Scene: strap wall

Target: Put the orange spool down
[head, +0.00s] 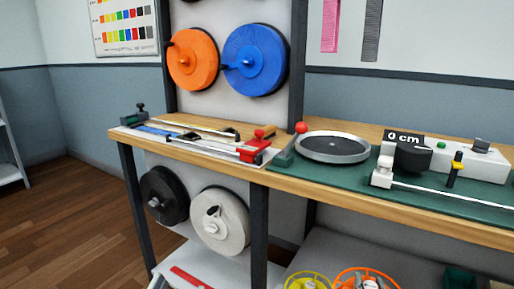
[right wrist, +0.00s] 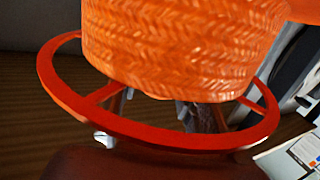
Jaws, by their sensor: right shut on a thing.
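The orange spool shows at the bottom edge of the head view as an open orange ring (head: 366,269), partly cut off. My right gripper (head: 370,284) is at its middle, shut on it. In the right wrist view the orange spool (right wrist: 185,50) fills the upper part, with woven orange strap wound on it and a red-orange spoked rim below. My right fingertips are largely hidden behind the spool there. I cannot tell from these views whether the spool touches anything below. My left gripper is not in view.
A yellow ring-shaped spool (head: 306,275) sits just left of the orange one. The wooden bench (head: 400,214) stands beyond, carrying a round turntable (head: 333,147) and a measuring device (head: 450,160). Orange (head: 192,59) and blue (head: 254,60) discs hang above; black (head: 164,195) and white (head: 220,221) ones below.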

